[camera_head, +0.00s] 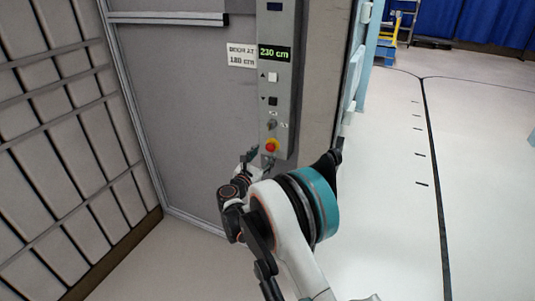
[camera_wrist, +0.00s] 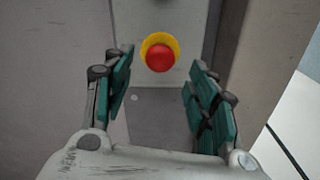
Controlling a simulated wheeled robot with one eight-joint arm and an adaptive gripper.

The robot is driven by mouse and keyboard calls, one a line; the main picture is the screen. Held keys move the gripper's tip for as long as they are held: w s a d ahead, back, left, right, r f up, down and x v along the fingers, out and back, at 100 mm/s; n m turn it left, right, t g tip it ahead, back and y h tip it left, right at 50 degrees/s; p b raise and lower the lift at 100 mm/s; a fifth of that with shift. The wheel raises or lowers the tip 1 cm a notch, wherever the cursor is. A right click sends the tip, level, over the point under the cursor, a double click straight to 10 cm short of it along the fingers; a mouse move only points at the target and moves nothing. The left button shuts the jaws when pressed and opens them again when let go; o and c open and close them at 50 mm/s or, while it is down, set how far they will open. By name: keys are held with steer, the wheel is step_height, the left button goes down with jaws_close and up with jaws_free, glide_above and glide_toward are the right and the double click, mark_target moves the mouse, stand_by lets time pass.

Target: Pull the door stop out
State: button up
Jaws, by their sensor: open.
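The door stop is a red mushroom button with a yellow collar (camera_head: 271,146) low on the grey control panel (camera_head: 268,100). In the wrist view the red button (camera_wrist: 160,58) is near the top middle. My gripper (camera_head: 259,163) is just in front of and below it in the head view. In the wrist view my gripper (camera_wrist: 158,82) is open, with its green-padded fingers to the left and right of the button. I see no contact with the button. How far the button sticks out of the collar is hard to tell.
Above the button are a key switch (camera_head: 271,124), a black button (camera_head: 272,101), a white button (camera_head: 272,77) and a green display (camera_head: 274,53) reading 230 cm. A sign (camera_head: 241,54) hangs beside the panel. A slatted wall (camera_head: 60,140) is at left; open floor (camera_head: 470,180) at right.

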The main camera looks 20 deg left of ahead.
mark_target(269, 149)
steer(key=shift+w+d+b, duration=0.2)
steer(key=shift+w+b, duration=0.15)
steer(key=shift+w, duration=1.85)
